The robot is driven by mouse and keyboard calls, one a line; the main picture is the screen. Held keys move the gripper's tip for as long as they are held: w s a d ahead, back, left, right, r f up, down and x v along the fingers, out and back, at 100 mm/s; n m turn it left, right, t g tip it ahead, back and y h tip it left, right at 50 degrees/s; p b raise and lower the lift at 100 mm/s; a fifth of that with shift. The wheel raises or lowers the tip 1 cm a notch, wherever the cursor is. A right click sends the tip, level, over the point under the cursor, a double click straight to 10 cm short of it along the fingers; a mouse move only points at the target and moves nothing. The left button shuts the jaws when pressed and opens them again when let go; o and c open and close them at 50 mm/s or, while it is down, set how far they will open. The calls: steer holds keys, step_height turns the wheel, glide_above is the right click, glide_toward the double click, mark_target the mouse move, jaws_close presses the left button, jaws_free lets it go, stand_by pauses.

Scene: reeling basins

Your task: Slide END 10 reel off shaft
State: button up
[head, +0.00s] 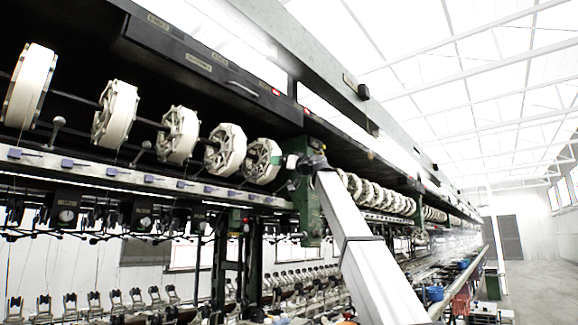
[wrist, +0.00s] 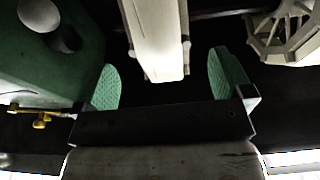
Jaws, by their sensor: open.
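The end reel (head: 263,160) is white with a spoked frame. It hangs on the shaft beside the green machine post, the last of the near row. No END 10 marking is readable. In the wrist view, a white reel rim (wrist: 155,40) shows edge-on between the two green-padded fingers of my gripper (wrist: 167,82), with dark gaps on both sides. My gripper is open and seems to touch neither side. In the head view, my gripper (head: 292,162) is at the right of the end reel, partly hidden by my wrist. The shaft's end is hidden there.
A neighbouring spoked reel (wrist: 290,30) is close on the right in the wrist view; a green housing (wrist: 45,70) is close on the left. The green post (head: 310,205) stands by my wrist. Several reels line the shaft leftward. The aisle (head: 535,270) at right looks clear.

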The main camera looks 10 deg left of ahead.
steer(key=shift+x, duration=2.4)
steer(key=c, duration=1.1)
steer(key=shift+o, duration=0.2)
